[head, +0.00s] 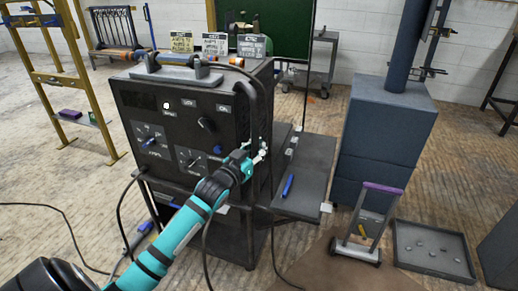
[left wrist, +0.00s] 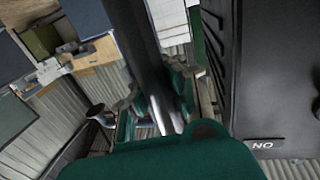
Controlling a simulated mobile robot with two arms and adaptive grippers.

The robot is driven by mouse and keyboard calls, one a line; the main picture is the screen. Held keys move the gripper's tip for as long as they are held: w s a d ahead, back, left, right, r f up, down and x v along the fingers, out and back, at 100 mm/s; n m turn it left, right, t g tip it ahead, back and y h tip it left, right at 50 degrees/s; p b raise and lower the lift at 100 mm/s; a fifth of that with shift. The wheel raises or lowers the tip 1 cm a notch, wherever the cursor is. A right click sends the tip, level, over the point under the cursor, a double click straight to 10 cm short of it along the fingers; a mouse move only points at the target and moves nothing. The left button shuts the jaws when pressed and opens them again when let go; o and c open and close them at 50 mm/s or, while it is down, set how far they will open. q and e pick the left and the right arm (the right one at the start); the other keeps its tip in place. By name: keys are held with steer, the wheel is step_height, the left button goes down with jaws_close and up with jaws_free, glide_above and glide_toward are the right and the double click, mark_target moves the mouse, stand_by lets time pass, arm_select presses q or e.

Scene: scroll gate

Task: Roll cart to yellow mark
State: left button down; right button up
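A black cart-like unit (head: 185,128) with knobs, switches and a control panel stands left of centre in the head view. A dark curved tube (head: 256,92) runs down its right side. My left gripper (head: 262,153) is at the right front corner of this unit, close to the tube. In the left wrist view a dark bar (left wrist: 140,45) runs down to between the fingers (left wrist: 168,108). I cannot tell whether they close on it. No yellow floor mark is visible. My right gripper is not in view.
A side shelf (head: 300,187) with a blue pen (head: 287,186) juts out right of the unit. A yellow frame (head: 58,78) stands at left. A blue-grey pedestal (head: 385,135), a purple-handled trolley (head: 358,240) and a low tray (head: 432,270) are at right. Cables lie on the floor.

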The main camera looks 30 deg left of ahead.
arm_select(q)
steer(key=c, duration=1.4)
jaws_free()
steer(key=shift+s+a, duration=0.2)
steer(key=shift+a, duration=0.15)
steer(key=shift+o, duration=1.4)
steer(key=shift+d, duration=0.1)
steer(key=s, duration=1.2)
steer(key=shift+d, duration=0.3)
